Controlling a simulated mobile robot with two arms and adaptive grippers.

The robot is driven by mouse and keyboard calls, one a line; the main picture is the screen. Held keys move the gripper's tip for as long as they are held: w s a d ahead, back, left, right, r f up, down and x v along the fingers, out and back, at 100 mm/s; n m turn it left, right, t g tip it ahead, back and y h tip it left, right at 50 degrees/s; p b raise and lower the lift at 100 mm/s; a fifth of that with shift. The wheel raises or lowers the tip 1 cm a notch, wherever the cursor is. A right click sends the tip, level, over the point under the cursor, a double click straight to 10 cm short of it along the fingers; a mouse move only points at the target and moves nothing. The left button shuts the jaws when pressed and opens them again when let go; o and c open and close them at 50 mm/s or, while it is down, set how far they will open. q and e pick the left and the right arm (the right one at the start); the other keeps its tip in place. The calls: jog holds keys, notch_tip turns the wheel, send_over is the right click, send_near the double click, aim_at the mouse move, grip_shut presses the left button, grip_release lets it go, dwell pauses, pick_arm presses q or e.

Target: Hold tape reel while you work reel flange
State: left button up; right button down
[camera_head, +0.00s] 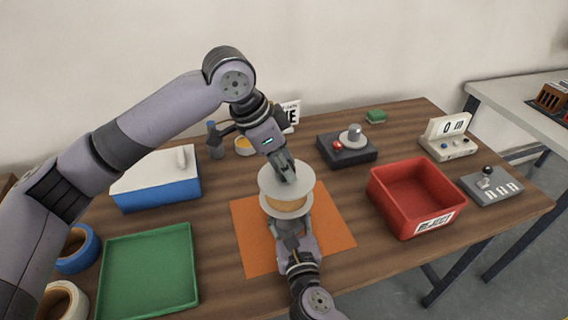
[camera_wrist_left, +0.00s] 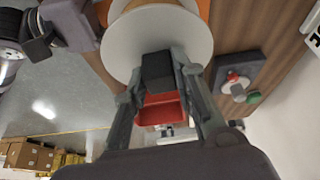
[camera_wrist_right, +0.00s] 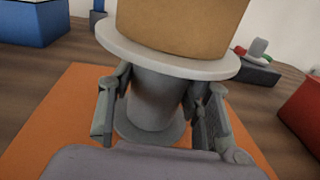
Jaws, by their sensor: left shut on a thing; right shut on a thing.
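The tape reel (camera_head: 287,204) stands upright over the orange mat, with tan tape (camera_wrist_right: 185,25) between two pale flanges. My left gripper (camera_head: 284,172) comes from above and is shut at the reel's upper flange (camera_head: 270,180). The left wrist view shows a dark block (camera_wrist_left: 158,72) between its fingers, against the flange (camera_wrist_left: 170,32). My right gripper (camera_head: 290,232) comes from the front, below the reel. In the right wrist view its fingers are shut on the grey stem (camera_wrist_right: 153,103) under the lower flange (camera_wrist_right: 165,62).
The orange mat (camera_head: 250,250) lies mid-table. A green tray (camera_head: 150,268) and blue box (camera_head: 160,190) are left, with tape rolls (camera_head: 78,258) at the edge. A red bin (camera_head: 415,195), a dark device (camera_head: 345,150) and control boxes (camera_head: 490,186) are right.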

pick_arm(q)
grip_shut()
jog(key=shift+r, duration=0.2)
dwell(0.4)
jog(key=shift+r, duration=3.6)
pick_arm(e)
jog(key=c, duration=0.7)
grip_release()
jog(key=shift+c, duration=0.2)
